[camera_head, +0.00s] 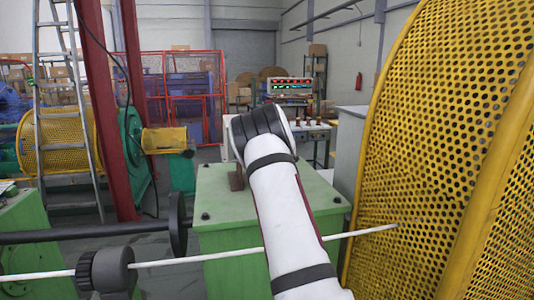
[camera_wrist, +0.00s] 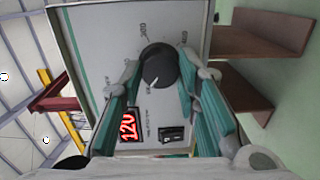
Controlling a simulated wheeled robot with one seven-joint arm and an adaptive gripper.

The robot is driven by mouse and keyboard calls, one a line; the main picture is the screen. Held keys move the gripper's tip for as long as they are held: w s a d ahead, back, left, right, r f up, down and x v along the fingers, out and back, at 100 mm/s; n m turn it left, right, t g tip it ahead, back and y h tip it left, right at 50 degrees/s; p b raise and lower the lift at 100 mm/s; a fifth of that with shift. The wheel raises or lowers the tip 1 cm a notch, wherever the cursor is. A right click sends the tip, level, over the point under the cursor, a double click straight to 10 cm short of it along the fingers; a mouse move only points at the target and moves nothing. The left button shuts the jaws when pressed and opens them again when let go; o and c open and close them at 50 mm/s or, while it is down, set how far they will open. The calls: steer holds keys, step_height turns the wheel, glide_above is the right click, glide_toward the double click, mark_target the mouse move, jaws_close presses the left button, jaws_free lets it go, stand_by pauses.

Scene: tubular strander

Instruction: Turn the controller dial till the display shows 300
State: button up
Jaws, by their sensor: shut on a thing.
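The black controller dial (camera_wrist: 159,66) sits on a pale panel (camera_wrist: 105,40) in the wrist view. Its white pointer mark faces down and left in the picture. Small numbers are printed around it, blurred and turned sideways. The display (camera_wrist: 129,126) shows 120 in red digits, also turned. My gripper (camera_wrist: 162,75) has its teal-padded fingers on both sides of the dial and is shut on it. In the head view my arm hides the gripper and the dial.
A black rocker switch (camera_wrist: 171,134) is beside the display. In the head view, a green machine block (camera_head: 222,205) stands below my arm. A large yellow perforated guard (camera_head: 440,150) is close on the right. A white cable (camera_head: 200,258) runs across the front.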

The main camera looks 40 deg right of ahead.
steer(key=m+t+p, duration=0.1)
steer(key=m, duration=2.2)
steer(key=shift+f, duration=0.2)
steer(key=shift+m, duration=0.4)
steer(key=o, duration=1.2)
steer(key=shift+c, duration=0.2)
steer(key=v, duration=1.2)
steer(key=shift+d, duration=0.15)
